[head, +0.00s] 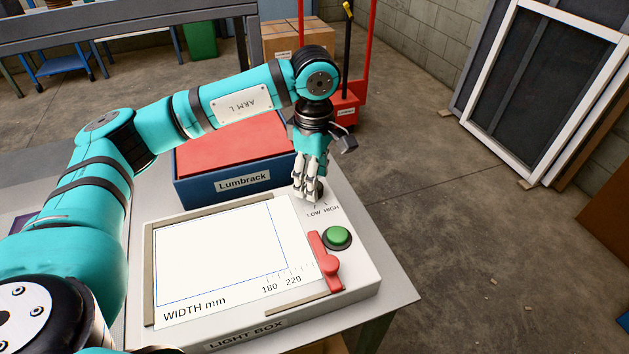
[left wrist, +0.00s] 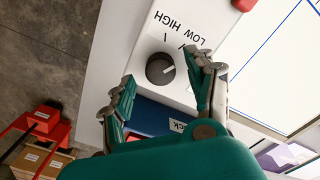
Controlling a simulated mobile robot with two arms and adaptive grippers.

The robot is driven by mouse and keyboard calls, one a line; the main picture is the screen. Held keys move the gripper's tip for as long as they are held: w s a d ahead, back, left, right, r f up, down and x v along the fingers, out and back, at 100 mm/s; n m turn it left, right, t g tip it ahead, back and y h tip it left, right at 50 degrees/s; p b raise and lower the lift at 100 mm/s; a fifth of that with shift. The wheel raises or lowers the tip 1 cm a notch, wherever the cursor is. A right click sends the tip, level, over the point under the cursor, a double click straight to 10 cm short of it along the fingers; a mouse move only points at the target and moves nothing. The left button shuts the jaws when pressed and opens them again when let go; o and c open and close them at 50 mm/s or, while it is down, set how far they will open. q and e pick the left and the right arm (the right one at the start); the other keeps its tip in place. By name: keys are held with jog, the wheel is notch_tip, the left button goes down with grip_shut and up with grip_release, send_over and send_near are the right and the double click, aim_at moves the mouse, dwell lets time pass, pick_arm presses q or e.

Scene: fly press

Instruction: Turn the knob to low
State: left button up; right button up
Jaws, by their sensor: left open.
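The dark round knob (left wrist: 160,69) sits on the white light box (head: 366,277), beside the LOW and HIGH labels. In the left wrist view its pale pointer line points right, toward the LOW side rather than HIGH. In the head view the knob (head: 319,189) is partly hidden by my fingers. My left gripper (head: 307,194) is open over that corner of the box. In the left wrist view its fingertips (left wrist: 163,85) are spread on either side of the knob, with gaps visible. I cannot tell if they touch the box. My right gripper is not in view.
A green button (head: 338,236) and a red slider (head: 326,262) sit on the box near the knob. A blue Lumbrack bin (head: 236,184) with a red top stands close behind the box. Open floor lies to the right.

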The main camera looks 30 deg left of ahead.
pick_arm(q)
notch_tip(320, 180, up, 10)
jog(key=shift+r, duration=0.2)
jog(key=shift+f, duration=0.1)
dwell(0.5)
